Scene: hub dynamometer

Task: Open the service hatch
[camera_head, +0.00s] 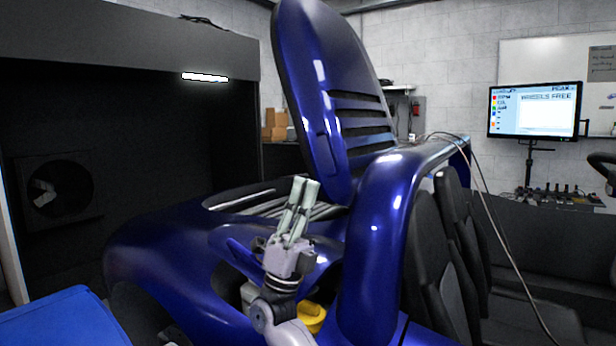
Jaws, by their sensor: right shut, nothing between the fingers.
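The service hatch (325,95) appears to be the large glossy blue panel with dark louvre slots on the car (385,215). It stands raised and steeply tilted, with the engine bay (265,203) uncovered beneath it. My right gripper (306,184) is shut and empty, its pale fingers pointing up. In the picture it is just below and left of the panel's lower end; I cannot tell whether they touch. My right arm covers part of the side opening, where a yellow part (312,317) shows. My left gripper is not in view.
Black seats (455,250) are at the right of the car, with a cable (490,200) hanging past them. A monitor (535,110) stands at the back right. A dark enclosure (130,130) fills the left. A blue surface (60,320) is at the lower left.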

